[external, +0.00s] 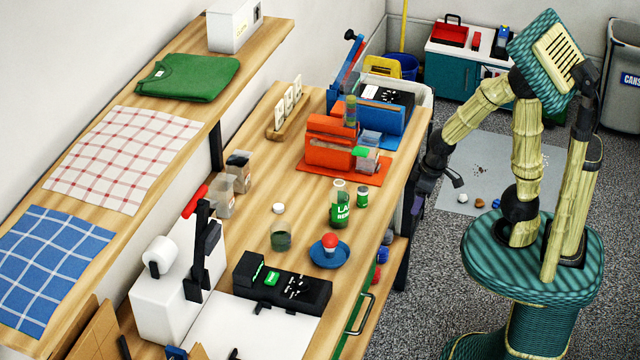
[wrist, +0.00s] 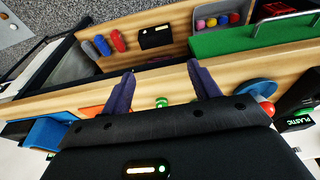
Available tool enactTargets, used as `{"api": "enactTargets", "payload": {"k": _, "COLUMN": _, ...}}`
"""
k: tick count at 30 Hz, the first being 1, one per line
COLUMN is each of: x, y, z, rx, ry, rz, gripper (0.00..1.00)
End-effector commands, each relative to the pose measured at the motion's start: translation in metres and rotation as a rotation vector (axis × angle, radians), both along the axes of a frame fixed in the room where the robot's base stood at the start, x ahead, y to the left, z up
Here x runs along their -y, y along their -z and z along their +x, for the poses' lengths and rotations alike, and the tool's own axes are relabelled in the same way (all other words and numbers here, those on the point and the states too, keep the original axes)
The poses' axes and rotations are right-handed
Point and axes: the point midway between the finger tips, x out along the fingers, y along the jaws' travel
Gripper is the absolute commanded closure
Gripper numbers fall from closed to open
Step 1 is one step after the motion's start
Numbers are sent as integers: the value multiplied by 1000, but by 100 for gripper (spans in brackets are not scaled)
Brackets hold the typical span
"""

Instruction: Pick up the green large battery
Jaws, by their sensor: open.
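A small green cylinder with a pale top, which looks like the green large battery (external: 362,197), stands upright near the right edge of the wooden counter. It is just right of a green labelled jar (external: 341,208). In the wrist view, a green and white top, probably the battery's (wrist: 162,102), shows between the fingers, its lower part hidden by the gripper body. My gripper (external: 418,206) is off the counter's right edge, apart from the battery. In the wrist view my gripper (wrist: 160,78) has its two purple fingers spread with nothing held.
A blue dish (external: 329,253) with a red-topped item stands in front of the jar. An orange bin on an orange mat (external: 370,177) is behind the battery. A black device (external: 283,285) sits nearer. Shelves with coloured balls (wrist: 211,22) are below the counter edge.

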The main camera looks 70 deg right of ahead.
Motion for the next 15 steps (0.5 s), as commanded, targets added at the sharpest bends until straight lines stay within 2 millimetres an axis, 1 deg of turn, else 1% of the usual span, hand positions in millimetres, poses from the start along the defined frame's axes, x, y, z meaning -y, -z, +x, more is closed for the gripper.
{"api": "enactTargets", "payload": {"k": 3, "x": 0, "y": 0, "z": 0, "rx": 0, "ry": 0, "rz": 0, "gripper": 39}}
{"api": "enactTargets", "payload": {"k": 4, "x": 0, "y": 0, "z": 0, "rx": 0, "ry": 0, "rz": 0, "gripper": 45}}
{"api": "enactTargets", "payload": {"k": 12, "x": 0, "y": 0, "z": 0, "rx": 0, "ry": -1, "rz": 1, "gripper": 45}}
{"api": "enactTargets", "payload": {"k": 15, "x": -6, "y": 1, "z": 4, "rx": 8, "ry": -17, "rz": 7, "gripper": 45}}
